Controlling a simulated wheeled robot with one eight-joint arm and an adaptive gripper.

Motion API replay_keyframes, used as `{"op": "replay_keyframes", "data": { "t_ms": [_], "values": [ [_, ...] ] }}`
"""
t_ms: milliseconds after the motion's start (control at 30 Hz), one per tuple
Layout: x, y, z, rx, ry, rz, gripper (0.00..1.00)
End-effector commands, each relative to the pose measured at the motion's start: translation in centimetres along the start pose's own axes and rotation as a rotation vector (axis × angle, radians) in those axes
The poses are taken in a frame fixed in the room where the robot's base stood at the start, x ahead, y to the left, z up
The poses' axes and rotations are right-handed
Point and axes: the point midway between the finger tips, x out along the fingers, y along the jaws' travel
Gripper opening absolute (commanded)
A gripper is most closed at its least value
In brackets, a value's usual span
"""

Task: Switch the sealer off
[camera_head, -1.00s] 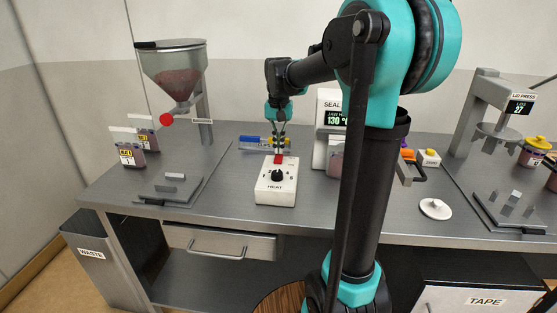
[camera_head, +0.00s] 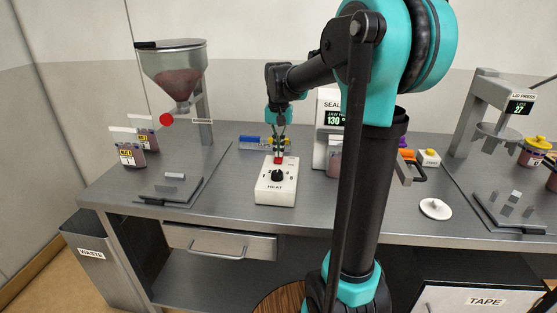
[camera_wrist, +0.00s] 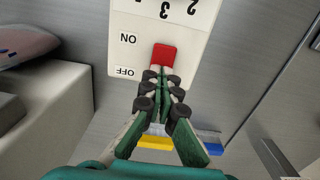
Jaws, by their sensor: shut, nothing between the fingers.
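The white control box (camera_head: 275,195) marked HEAT stands on the bench, with a black dial (camera_head: 277,175) on its top. A red switch (camera_wrist: 164,54) sits beside the ON and OFF labels in the wrist view; it also shows at the box's back edge in the head view (camera_head: 280,160). My gripper (camera_wrist: 163,76) is shut and empty. Its fingertips are right at the switch's OFF-side edge; I cannot tell whether they touch it. The sealer (camera_head: 328,102) behind shows 130 on its display and is partly hidden by my arm.
Blue and yellow items (camera_head: 250,140) lie behind the box. A white lid (camera_head: 435,209) lies on the bench. Bare bench (camera_head: 230,195) lies left of the box.

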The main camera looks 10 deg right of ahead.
Motion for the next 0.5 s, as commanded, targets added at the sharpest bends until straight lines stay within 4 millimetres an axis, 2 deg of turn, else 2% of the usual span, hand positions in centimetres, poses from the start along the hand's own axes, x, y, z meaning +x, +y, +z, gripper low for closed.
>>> {"op": "replay_keyframes", "data": {
  "t_ms": [300, 500],
  "values": [
    [0.3, 0.0, 0.0, 0.000, 0.000, 0.000, 0.00],
    [-0.9, 0.0, 0.0, 0.000, 0.000, 0.000, 0.00]
  ]
}}
